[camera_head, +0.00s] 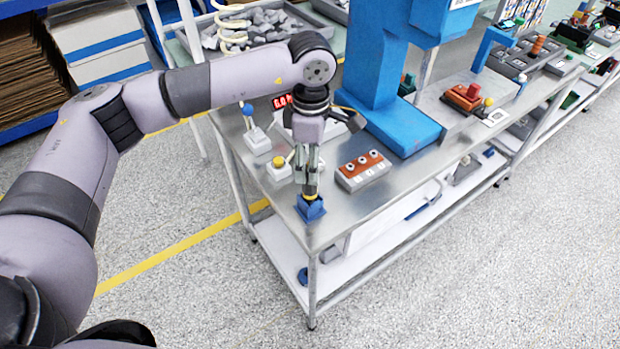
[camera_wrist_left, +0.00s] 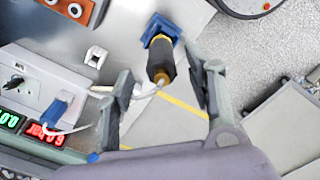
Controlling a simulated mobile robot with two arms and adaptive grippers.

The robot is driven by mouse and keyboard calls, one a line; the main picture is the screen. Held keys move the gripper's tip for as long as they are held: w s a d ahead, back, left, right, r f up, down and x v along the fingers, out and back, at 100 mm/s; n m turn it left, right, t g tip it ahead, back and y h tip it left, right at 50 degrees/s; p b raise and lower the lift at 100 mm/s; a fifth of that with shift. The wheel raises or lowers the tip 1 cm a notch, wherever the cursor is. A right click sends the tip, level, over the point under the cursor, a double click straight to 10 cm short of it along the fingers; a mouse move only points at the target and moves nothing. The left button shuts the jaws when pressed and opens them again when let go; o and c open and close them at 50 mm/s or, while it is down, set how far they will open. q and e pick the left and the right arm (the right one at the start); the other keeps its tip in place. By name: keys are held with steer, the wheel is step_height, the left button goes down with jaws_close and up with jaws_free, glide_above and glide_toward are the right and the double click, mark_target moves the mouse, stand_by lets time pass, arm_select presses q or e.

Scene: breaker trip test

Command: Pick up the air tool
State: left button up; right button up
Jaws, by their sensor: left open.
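The air tool (camera_wrist_left: 160,60) is a dark cylinder with yellow bands, standing in a blue holder (camera_wrist_left: 162,28) near the corner of the metal bench. In the head view only its lower part (camera_head: 310,189) shows, above the blue holder (camera_head: 311,209); my gripper hides the rest. My left gripper (camera_head: 307,172) points down over the tool. In the left wrist view its fingers (camera_wrist_left: 160,72) are open, one on each side of the tool, with visible gaps between. My right gripper is not in view.
A button box (camera_head: 362,172) with an orange top sits right of the tool. A blue press frame (camera_head: 400,130) stands behind it. Small switch boxes (camera_head: 279,168) and a red digital display (camera_head: 282,101) are close by on the left. The bench edge is just in front.

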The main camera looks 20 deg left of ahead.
mark_target(310, 190)
arm_select(q)
step_height(310, 190, down, 5)
steer(key=p, duration=0.2)
steer(key=shift+s+f+p, duration=0.15)
steer(key=shift+f+p, duration=0.05)
steer(key=shift+p, duration=0.15)
steer(key=shift+f, duration=0.2)
steer(key=shift+c, duration=0.6)
jaws_close()
